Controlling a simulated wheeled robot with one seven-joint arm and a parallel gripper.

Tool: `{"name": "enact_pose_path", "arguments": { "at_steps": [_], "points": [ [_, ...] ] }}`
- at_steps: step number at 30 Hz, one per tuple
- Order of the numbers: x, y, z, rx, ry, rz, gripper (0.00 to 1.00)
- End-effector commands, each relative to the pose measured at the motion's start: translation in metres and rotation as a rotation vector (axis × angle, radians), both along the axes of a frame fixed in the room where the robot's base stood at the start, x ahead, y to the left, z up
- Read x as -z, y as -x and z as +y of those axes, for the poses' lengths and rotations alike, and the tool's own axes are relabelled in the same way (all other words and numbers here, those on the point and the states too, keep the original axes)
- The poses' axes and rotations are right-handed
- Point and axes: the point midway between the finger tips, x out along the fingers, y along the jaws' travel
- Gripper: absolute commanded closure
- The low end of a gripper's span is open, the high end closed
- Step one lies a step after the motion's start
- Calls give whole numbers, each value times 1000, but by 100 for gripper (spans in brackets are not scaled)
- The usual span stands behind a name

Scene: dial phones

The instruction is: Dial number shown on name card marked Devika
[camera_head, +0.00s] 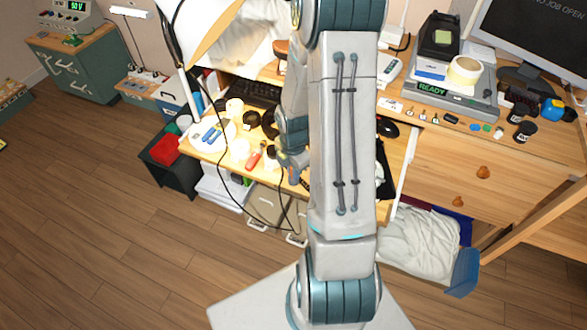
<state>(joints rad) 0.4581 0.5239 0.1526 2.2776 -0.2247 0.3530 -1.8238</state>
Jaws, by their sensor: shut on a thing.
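A pale device with a dark panel and small keys, which looks like a phone (388,72), lies on the desk right of my arm. No card marked Devika can be read in this view. My gripper (292,162) is partly in view over the pull-out shelf, left of my large upright arm link. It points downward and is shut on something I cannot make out. Its fingertips are mostly hidden by my arm and the clutter, so I cannot tell its exact distance from the shelf.
The wooden shelf (213,147) holds a keyboard (258,94), cups, rolls and a red-handled tool (255,160). On the desk stand a device reading READY (450,90), a tape roll (464,70) and a monitor (540,35). A black cable hangs across the left.

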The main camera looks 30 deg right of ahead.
Motion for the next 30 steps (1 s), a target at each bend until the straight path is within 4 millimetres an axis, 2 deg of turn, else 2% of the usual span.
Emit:
{"name": "enact_pose_path", "arguments": {
  "at_steps": [6, 7, 9, 20, 26, 30],
  "points": [
    [0, 0, 0, 0, 0, 0, 100],
    [0, 0, 0, 0, 0, 0, 81],
    [0, 0, 0, 0, 0, 0, 62],
    [-4, 0, 0, 0, 1, -1, 61],
    [-33, -1, -1, 1, 2, -5, 61],
    [-65, -1, -1, 3, 2, -5, 61]
  ]
}}
